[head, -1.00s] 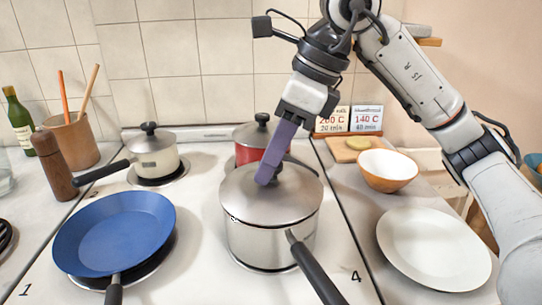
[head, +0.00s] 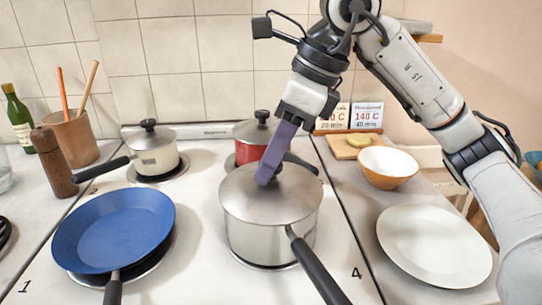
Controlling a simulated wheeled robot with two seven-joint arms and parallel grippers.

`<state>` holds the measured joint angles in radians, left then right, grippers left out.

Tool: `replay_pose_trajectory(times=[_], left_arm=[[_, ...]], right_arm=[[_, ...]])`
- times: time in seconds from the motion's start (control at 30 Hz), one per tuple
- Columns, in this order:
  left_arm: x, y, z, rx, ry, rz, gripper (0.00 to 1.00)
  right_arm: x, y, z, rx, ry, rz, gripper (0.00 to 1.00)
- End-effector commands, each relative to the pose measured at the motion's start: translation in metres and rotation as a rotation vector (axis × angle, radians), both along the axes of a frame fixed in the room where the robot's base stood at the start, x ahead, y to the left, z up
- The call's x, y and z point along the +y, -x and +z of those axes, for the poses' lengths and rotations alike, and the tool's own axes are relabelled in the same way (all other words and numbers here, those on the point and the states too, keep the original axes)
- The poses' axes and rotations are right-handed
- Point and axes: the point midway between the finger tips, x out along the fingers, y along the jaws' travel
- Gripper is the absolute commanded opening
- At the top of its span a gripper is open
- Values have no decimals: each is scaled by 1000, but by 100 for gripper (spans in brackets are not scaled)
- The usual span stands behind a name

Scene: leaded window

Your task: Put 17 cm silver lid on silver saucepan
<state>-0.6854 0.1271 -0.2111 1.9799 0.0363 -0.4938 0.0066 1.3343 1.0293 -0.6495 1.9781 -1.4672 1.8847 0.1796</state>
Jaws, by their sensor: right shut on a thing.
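The silver saucepan (head: 262,240) stands on the front right of the stove, its black handle (head: 318,268) pointing toward the lower right. The silver lid (head: 250,205) lies over the pan's mouth and looks about level with the rim; I cannot tell whether it is fully seated. My right gripper (head: 266,178) comes down from above, its purple fingers shut at the lid's knob, which they mostly hide. My left gripper is not in view.
A blue frying pan (head: 115,230) is on the front left burner. A cream pot (head: 153,152) and a red pot (head: 251,143) stand behind. A white plate (head: 434,245) and an orange bowl (head: 388,167) are on the right counter.

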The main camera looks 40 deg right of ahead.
Motion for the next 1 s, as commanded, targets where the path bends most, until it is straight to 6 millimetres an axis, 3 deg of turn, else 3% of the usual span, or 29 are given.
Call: replay_pose_trajectory(times=[0.23,0.27,0.4,0.6,0.73,1.0], left_arm=[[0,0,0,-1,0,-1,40],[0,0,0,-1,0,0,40],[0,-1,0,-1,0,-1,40],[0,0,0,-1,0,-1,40],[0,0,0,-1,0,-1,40],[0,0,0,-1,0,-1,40]], right_arm=[[0,0,0,-1,0,0,2],[0,0,0,-1,1,0,31],[0,0,0,-1,1,0,51],[0,0,0,1,1,0,53],[0,0,0,1,1,0,73],[0,0,0,1,1,0,73]])
